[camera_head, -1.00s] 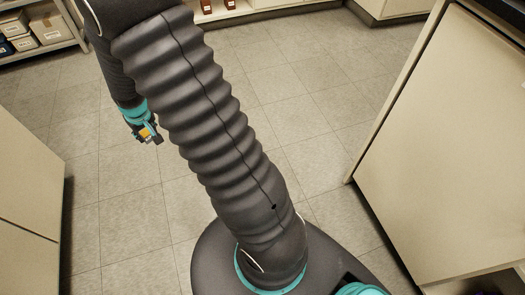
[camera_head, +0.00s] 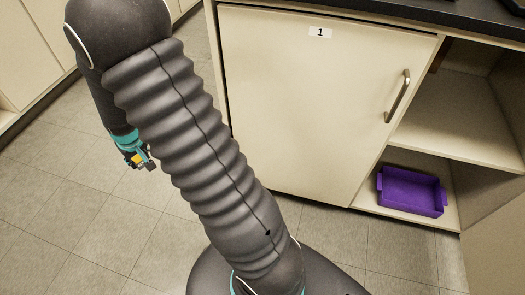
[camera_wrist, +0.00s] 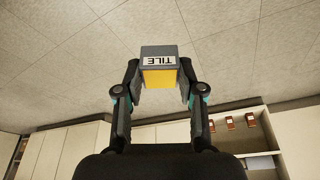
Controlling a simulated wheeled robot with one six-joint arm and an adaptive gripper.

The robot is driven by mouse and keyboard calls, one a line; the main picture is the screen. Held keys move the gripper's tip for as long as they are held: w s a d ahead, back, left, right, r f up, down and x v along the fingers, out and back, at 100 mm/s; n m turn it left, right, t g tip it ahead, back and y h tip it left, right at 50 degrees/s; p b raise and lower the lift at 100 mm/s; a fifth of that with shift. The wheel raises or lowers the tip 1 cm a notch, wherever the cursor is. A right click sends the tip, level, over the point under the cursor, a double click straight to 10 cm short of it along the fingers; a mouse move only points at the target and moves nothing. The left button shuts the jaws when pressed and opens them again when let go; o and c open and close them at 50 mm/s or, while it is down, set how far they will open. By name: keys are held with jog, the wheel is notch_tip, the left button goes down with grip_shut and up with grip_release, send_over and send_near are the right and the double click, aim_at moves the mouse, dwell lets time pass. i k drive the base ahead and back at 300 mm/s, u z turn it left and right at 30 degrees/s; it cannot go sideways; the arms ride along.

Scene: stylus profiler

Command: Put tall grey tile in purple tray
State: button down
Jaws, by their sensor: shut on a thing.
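My gripper (camera_wrist: 158,80) is shut on the tall grey tile (camera_wrist: 158,50), which has a white label reading "TILE" and a yellow lower part in the wrist view. In the head view my gripper (camera_head: 141,160) hangs at the left beside my arm, with the yellow part of the tile showing small. The purple tray (camera_head: 410,192) sits on the bottom shelf of an open cabinet at the right, well apart from my gripper. The part of the tray's inside that shows looks empty.
A closed cabinet door (camera_head: 310,100) marked "1" with a metal handle (camera_head: 397,96) stands left of the open shelves (camera_head: 455,105). A dark countertop (camera_head: 470,22) runs above. The tiled floor (camera_head: 110,215) at the left is clear. Small reddish items (camera_wrist: 230,123) stand on shelves in the wrist view.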

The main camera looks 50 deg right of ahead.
aim_at(394, 199)
jog(key=z, duration=0.35)
jog(key=k, duration=1.7)
jog(key=z, duration=1.4)
jog(key=i, duration=0.5)
jog(key=u, duration=0.1)
